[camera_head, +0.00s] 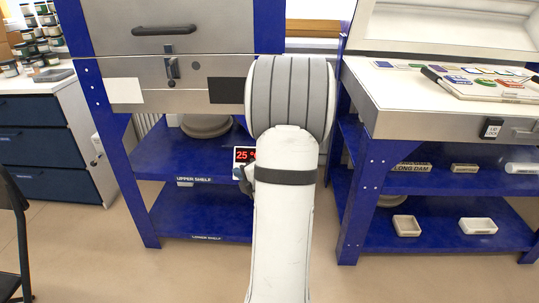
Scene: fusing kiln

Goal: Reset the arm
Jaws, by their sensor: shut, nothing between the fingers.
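My arm rises through the middle of the camera_head view, a white link with a dark band topped by a grey ribbed joint. It covers the gap between the two kiln stands. The end of the arm is hidden behind these links, and I cannot make out my gripper or its fingers. A small dark part shows at the arm's left edge, and I cannot tell what it is.
A closed kiln (190,30) stands left on a blue stand with shelves (190,160). A red display (243,155) reads 25. An open kiln (420,105) at right holds a tray with coloured pieces. Dark drawers (45,145) and a black chair (12,200) are far left.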

